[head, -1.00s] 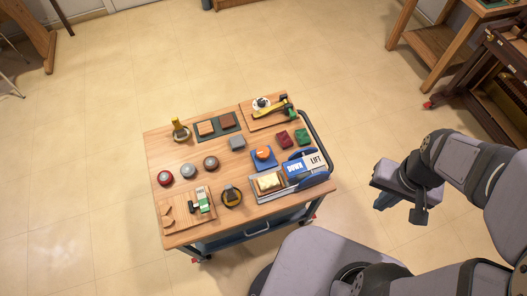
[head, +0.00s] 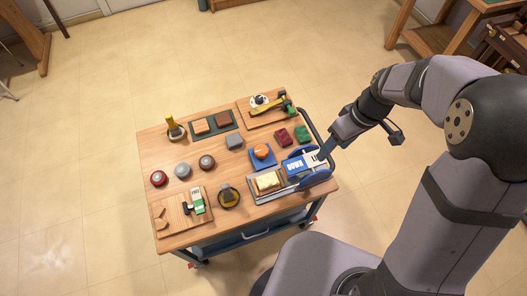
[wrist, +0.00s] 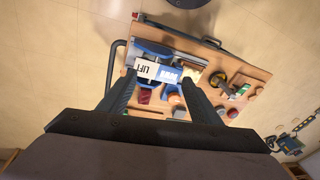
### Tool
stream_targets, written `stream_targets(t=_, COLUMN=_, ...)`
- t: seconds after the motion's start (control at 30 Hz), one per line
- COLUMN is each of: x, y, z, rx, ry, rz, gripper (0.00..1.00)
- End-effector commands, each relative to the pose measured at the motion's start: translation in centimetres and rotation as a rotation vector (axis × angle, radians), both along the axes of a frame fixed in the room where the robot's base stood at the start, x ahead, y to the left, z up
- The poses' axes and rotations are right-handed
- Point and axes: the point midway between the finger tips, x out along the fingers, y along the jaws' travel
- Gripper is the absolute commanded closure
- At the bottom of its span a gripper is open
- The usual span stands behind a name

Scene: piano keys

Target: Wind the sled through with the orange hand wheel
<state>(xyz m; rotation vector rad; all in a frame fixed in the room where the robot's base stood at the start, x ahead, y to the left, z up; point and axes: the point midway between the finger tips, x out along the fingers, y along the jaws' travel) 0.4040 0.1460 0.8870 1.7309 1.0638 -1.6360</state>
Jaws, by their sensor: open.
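The orange hand wheel (head: 261,151) is a round orange knob on a blue square base near the middle right of the cart top. In the wrist view an orange round shape (wrist: 176,98) shows just inside the right finger. I cannot pick out the sled with certainty; a cream block (head: 267,181) lies in a grey-railed frame at the front right. My gripper (head: 322,154) is open and empty, above the right edge of the cart by the white LIFT label. In the wrist view my gripper (wrist: 158,82) has its fingers apart, either side of the labels.
A blue DOWN label (head: 295,166) and the white LIFT label (wrist: 146,70) sit beside the frame. Red (head: 281,136) and green (head: 302,133) blocks lie behind them. A dark handle rail (head: 313,126) runs along the right edge. Several knobs and boards fill the left side.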

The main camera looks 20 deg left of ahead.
Motion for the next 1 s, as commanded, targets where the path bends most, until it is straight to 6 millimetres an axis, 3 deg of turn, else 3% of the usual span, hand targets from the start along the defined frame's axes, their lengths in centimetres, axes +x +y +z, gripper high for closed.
stream_targets(t=0.03, x=1.0, y=2.6, z=-2.5, rx=0.028, ry=-0.008, rz=0.126, gripper=0.42)
stream_targets(t=0.2, x=3.0, y=10.3, z=-7.3, rx=0.128, ry=-0.067, rz=0.511, gripper=0.42)
stream_targets(t=0.4, x=3.3, y=16.8, z=-11.3, rx=0.217, ry=-0.133, rz=0.821, gripper=0.42)
stream_targets(t=0.6, x=3.1, y=19.3, z=-12.8, rx=0.255, ry=-0.166, rz=0.949, gripper=0.42)
stream_targets(t=0.83, x=3.1, y=19.6, z=-13.1, rx=0.257, ry=-0.170, rz=0.961, gripper=0.42)
stream_targets(t=1.0, x=2.8, y=20.1, z=-14.4, rx=0.258, ry=-0.167, rz=0.960, gripper=0.42)
